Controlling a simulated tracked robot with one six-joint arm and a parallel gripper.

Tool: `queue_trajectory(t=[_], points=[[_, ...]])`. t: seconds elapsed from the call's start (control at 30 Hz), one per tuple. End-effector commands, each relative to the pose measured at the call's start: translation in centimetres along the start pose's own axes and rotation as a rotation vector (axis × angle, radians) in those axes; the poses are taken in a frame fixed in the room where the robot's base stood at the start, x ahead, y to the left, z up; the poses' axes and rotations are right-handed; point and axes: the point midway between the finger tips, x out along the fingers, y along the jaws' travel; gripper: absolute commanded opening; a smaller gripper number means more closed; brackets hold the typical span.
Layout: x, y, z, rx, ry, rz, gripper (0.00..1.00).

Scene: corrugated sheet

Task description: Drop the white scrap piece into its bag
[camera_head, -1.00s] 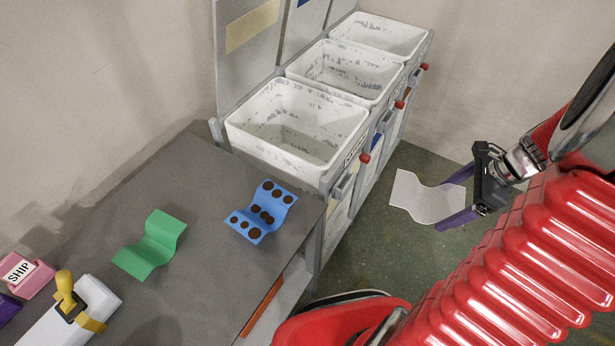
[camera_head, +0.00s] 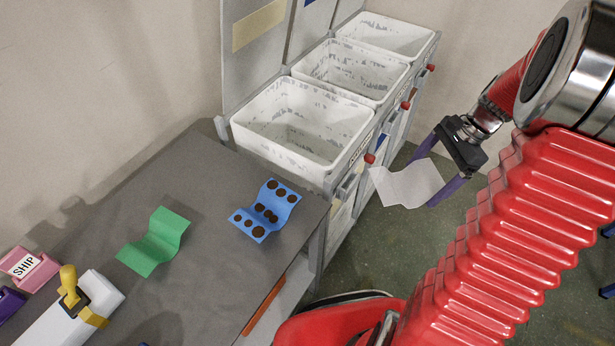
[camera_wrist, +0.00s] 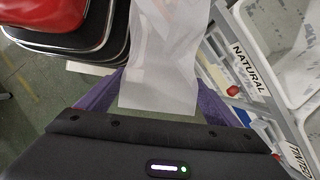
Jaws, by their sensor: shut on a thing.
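The white scrap piece (camera_head: 408,185) is a wavy sheet, held in the air over the green floor to the right of the bins. My gripper (camera_head: 425,178) has purple fingers and is shut on the piece. In the wrist view, the white piece (camera_wrist: 165,60) lies between the purple fingers and reaches away from my gripper (camera_wrist: 160,100). White-lined bins stand in a row: a near one (camera_head: 300,130), a middle one (camera_head: 350,72) and a far one (camera_head: 385,35). The wrist view shows a NATURAL label (camera_wrist: 250,68) and a partly cut label reading TINTED on the bin frame.
A green wavy piece (camera_head: 153,243) and a blue wavy piece with brown spots (camera_head: 264,210) lie on the grey table (camera_head: 205,195). Red knobs (camera_head: 369,158) stick out from the bin fronts.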

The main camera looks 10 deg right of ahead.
Motion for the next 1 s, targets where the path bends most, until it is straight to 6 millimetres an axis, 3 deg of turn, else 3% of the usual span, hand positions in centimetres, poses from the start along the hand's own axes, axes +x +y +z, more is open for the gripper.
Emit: queue_trajectory(t=[0.2, 0.6, 1.0], points=[[1.2, -4.8, 2.9, -0.315, 0.001, 0.131, 0.63], [4.3, -12.4, 9.8, -0.872, 0.0, 0.363, 0.63], [8.0, -17.6, 17.8, -1.349, 0.001, 0.559, 0.63]])
